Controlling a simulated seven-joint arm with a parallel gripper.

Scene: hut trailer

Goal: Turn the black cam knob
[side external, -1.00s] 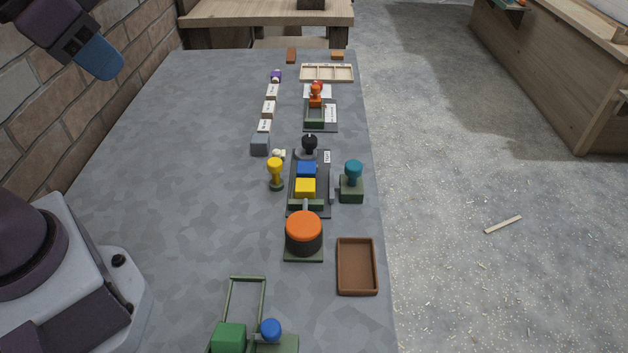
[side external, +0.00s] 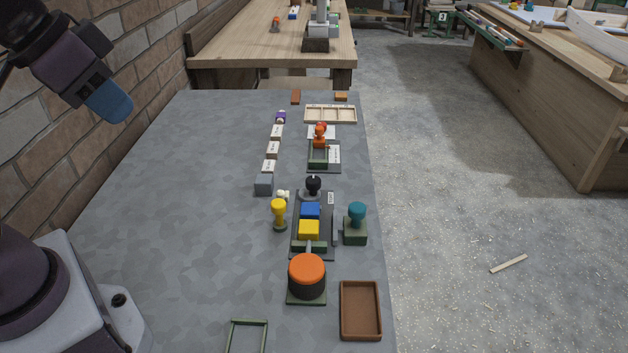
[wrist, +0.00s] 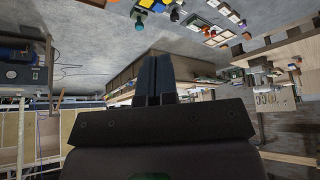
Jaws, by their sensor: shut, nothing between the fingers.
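The black cam knob (side external: 313,185) stands upright at the far end of a dark base plate (side external: 327,247) in the middle of the grey table. A blue block (side external: 310,210) and a yellow block (side external: 309,229) sit on that plate, on the near side of the knob. My gripper (wrist: 156,60) shows in the wrist view with its two dark fingers together and nothing between them. In the side view my arm is raised at the upper left beside the brick wall, with a blue end (side external: 108,100), well away from the knob.
A yellow-topped knob (side external: 278,210) and a teal-topped stamp (side external: 356,220) flank the plate. A large orange-topped knob (side external: 307,275) stands nearer, beside a brown tray (side external: 343,312). Small white blocks (side external: 273,149) and a wooden tray (side external: 331,115) lie farther back. The table's left side is clear.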

